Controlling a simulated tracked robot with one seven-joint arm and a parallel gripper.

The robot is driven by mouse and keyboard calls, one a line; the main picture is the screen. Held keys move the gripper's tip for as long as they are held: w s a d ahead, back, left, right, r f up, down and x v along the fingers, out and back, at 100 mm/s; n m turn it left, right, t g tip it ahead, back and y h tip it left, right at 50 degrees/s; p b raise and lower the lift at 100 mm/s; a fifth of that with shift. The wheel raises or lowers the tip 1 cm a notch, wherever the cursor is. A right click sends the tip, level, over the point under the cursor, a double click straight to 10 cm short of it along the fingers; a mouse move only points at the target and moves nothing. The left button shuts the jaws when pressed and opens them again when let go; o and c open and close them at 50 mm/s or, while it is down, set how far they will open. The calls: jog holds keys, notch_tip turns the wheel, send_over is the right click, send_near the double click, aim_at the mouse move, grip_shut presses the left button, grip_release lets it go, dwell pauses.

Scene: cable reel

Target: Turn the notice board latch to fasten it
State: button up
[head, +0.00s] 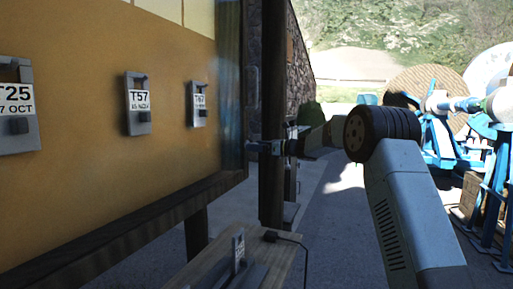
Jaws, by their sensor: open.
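The notice board (75,180) fills the left of the head view, with an ochre face and a dark wooden frame. A glossy pane edge shows along its right side. My gripper (262,147) is small in the picture, at the board's right edge by the dark post, with my arm reaching to it from the lower right. It is open. I cannot clearly make out the latch; it may be hidden at or behind my gripper. I cannot tell whether my gripper touches the frame or the latch.
Metal tag holders marked T25 (17,125), T57 (138,118) and T67 (198,110) hang on the board. A wooden bench (285,262) with a cable stands below. A dark post (272,70) rises behind the frame. Blue reel stands (440,150) are at right. Paving between is clear.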

jog(key=shift+a, duration=0.1)
jog(key=shift+r, duration=0.1)
jog(key=c, duration=1.1)
